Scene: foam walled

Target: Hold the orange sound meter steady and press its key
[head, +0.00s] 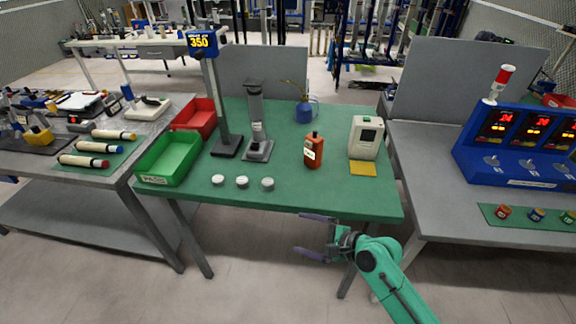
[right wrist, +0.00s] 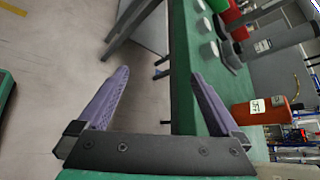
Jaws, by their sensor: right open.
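The orange sound meter (head: 313,152) stands upright on the green table, right of centre, with a pale label on its front and a dark top. It also shows in the right wrist view (right wrist: 262,111), lying sideways in that picture, right of the fingers. Its key cannot be made out. My right gripper (head: 303,234) is open and empty, in front of the table's front edge and below the meter, apart from it. In the right wrist view its two purple fingers (right wrist: 160,76) are spread wide with nothing held. My left gripper does not show.
On the green table (head: 290,190), a white instrument (head: 365,138) and yellow pad (head: 363,169) stand right of the meter. A grey stand (head: 257,130) is left, with several white discs (head: 242,182) along the front. Green (head: 168,160) and red bins (head: 196,118) sit further left.

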